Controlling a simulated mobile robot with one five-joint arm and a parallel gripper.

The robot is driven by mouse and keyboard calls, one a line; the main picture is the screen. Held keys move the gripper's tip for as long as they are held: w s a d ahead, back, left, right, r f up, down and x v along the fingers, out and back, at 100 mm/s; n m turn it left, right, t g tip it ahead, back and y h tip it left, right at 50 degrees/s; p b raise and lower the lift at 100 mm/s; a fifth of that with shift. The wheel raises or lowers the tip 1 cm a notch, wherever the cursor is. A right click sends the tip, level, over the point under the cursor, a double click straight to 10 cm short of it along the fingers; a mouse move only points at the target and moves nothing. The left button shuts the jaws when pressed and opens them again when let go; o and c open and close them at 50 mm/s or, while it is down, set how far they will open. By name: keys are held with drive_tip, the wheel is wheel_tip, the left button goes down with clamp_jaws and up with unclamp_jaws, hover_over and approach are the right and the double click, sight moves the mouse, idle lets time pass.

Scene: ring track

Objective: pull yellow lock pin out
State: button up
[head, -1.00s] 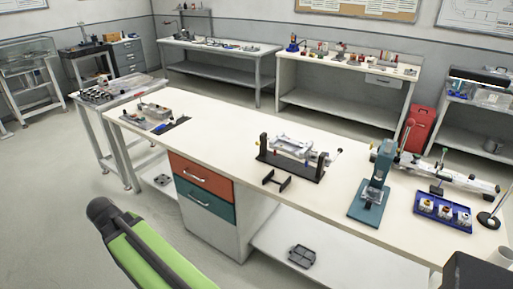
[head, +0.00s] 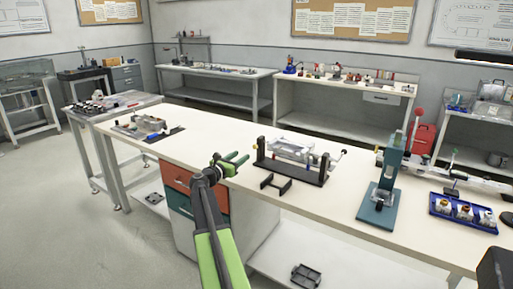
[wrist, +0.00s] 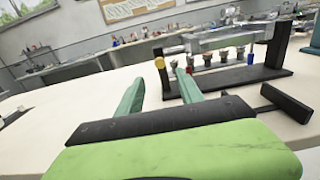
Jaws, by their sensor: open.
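The yellow lock pin shows in the wrist view as a round yellow knob (wrist: 160,62) at the left end of the black fixture. The fixture (head: 291,173) has two upright ends and carries a grey metal part (head: 292,149) between them. It stands on the long white bench. My gripper (head: 240,158) is open and empty, to the left of the fixture in the head view. In the wrist view its green fingers (wrist: 158,78) point toward the knob, which appears just beyond and between the tips.
A black stand (head: 276,184) sits on the bench before the fixture. A teal press (head: 382,190) and a blue tray (head: 461,211) stand to the right. A tray of parts (head: 147,127) is at the left end. Bench surface between that tray and the fixture is clear.

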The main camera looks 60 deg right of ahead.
sight(254, 147)
drive_tip(key=d, duration=1.2)
drive_tip(key=shift+d, duration=0.2)
drive_tip(key=shift+c, duration=0.2)
clamp_jaws()
